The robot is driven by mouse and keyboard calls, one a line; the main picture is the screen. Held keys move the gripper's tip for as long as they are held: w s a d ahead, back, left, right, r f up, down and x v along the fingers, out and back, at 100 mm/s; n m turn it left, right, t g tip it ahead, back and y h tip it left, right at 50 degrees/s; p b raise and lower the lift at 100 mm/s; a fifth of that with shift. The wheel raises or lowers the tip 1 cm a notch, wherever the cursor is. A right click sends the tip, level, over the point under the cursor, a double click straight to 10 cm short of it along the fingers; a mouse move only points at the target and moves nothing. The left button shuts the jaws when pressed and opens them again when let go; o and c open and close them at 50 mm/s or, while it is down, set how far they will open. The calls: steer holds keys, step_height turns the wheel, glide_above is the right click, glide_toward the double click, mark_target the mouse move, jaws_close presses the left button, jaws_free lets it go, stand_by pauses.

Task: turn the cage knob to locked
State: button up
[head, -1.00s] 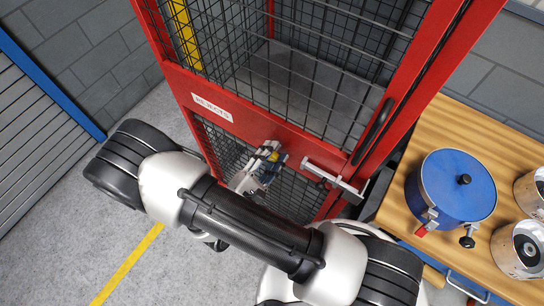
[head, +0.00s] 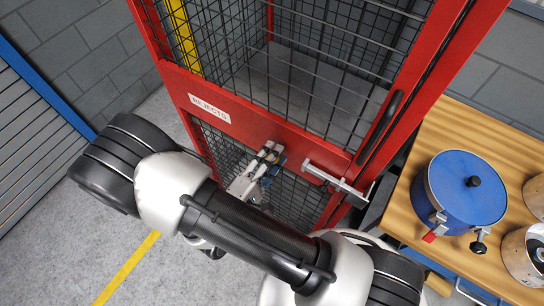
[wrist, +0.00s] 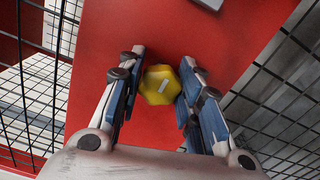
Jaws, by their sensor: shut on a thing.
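The yellow cage knob (wrist: 160,85) sits on a red plate of the cage door, in the middle of the wrist view. It has a faceted rim and a short pale mark on its face, tilted up to the right. My gripper (wrist: 161,84) is shut on the knob, with one blue-and-grey finger on each side. In the head view my gripper (head: 268,160) is at the red crossbar of the cage door (head: 258,128), and it hides most of the knob there.
A white label reading REJECTS (head: 209,108) is on the crossbar. A metal latch bar (head: 335,182) sticks out right of my gripper. A wooden bench (head: 440,125) at the right carries a blue pot (head: 445,190) and metal cans. Grey floor is free at the left.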

steer(key=o, duration=1.1)
steer(key=v, duration=1.2)
steer(key=shift+a, duration=0.1)
